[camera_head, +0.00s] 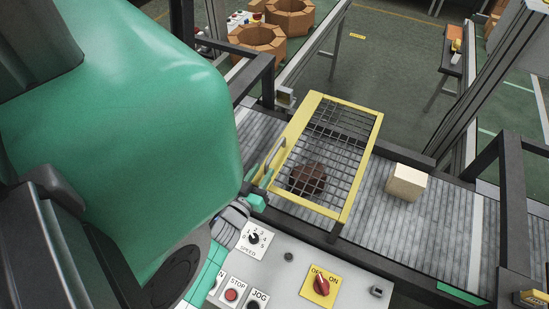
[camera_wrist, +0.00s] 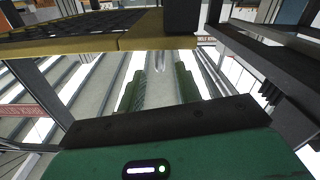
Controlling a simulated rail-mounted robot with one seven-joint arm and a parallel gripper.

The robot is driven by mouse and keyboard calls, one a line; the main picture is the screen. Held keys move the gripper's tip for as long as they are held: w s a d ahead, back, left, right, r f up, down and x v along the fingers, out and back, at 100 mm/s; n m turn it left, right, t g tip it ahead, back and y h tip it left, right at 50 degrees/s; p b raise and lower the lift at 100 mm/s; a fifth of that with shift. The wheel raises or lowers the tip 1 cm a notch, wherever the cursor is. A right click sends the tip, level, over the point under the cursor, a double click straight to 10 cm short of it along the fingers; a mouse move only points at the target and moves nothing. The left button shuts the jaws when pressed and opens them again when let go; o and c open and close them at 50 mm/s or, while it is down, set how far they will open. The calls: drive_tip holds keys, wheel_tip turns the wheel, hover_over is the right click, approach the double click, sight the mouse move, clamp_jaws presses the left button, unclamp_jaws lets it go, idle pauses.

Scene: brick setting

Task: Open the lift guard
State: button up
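The lift guard (camera_head: 363,165) is a yellow frame with dark wire mesh, lying down over the conveyor. In the wrist view the guard's yellow edge (camera_wrist: 80,44) crosses the top. My gripper (camera_head: 261,190) is at the near end of the handle. The gripper also shows in the wrist view (camera_wrist: 160,88), its green fingers apart with a pale metallic bar shape between them. I cannot tell whether the fingers touch the handle. My green arm hides much of the left side.
A brown lump (camera_head: 308,178) lies under the mesh. A tan block (camera_head: 407,182) sits on the roller conveyor (camera_head: 440,215) to the right. Dark posts and rails frame the conveyor.

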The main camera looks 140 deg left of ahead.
sight(269, 162)
drive_tip(key=p+x, duration=0.1)
drive_tip(key=x, duration=0.6)
drive_tip(key=shift+a+r, duration=0.1)
drive_tip(key=shift+a, duration=0.05)
clamp_jaws()
